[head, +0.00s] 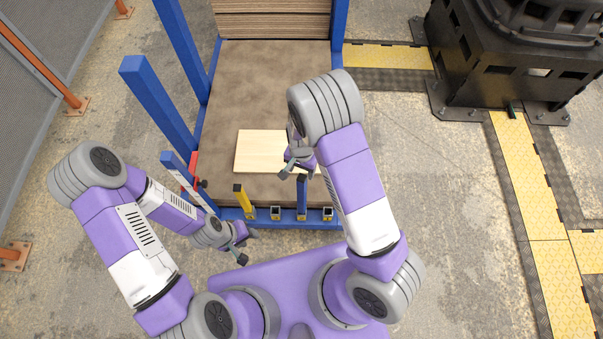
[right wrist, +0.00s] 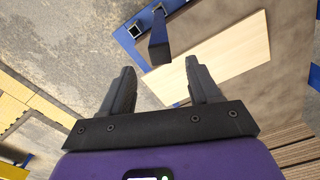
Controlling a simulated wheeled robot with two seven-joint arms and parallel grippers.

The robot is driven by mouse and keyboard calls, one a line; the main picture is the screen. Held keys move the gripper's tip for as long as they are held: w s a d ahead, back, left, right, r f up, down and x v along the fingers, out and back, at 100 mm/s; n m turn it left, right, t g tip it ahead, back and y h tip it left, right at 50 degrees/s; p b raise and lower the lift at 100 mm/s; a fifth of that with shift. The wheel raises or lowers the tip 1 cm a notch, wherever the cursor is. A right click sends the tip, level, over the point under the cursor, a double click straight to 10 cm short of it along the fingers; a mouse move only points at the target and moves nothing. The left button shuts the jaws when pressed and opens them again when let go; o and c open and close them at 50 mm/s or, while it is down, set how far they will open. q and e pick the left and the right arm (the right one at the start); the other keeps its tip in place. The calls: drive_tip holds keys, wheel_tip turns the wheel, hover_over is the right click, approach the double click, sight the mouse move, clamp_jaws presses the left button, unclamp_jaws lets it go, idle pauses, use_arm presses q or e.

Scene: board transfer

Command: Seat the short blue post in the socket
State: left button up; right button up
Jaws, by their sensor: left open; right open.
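The short blue post (head: 302,198) stands roughly upright at the front rail of the blue frame, with a dark top. It also shows in the right wrist view (right wrist: 159,38), ahead of and between the fingertips. Its foot appears to be at a socket of the rail, but I cannot tell how deep it sits. Open square sockets show on both sides, one to the left (head: 277,213) and one to the right (head: 327,214). My right gripper (head: 297,174) is open and empty, just above the post's top. My left gripper (head: 247,246) is open and empty, in front of the rail.
A pale wooden board (head: 257,150) lies on the brown deck (head: 240,80). A yellow post (head: 243,200) leans at the rail's left. Tall blue uprights (head: 160,105) stand on the left side. A black machine base (head: 470,80) is at the back right.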

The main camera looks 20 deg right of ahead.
wheel_tip(320, 180, up, 4)
drive_tip(key=s+a+f+n+y, duration=0.1)
drive_tip(key=s+f+n+y, duration=0.1)
drive_tip(key=s+f, duration=0.2)
drive_tip(key=s+a+f+n+y, duration=0.1)
drive_tip(key=s+f, duration=0.4)
drive_tip(key=s, duration=0.6)
drive_tip(key=shift+s+a+n+t+y+p, duration=0.25)
drive_tip(key=shift+n+y+p, duration=0.3)
drive_tip(key=shift+n, duration=0.55)
drive_tip(key=shift+d, duration=0.15)
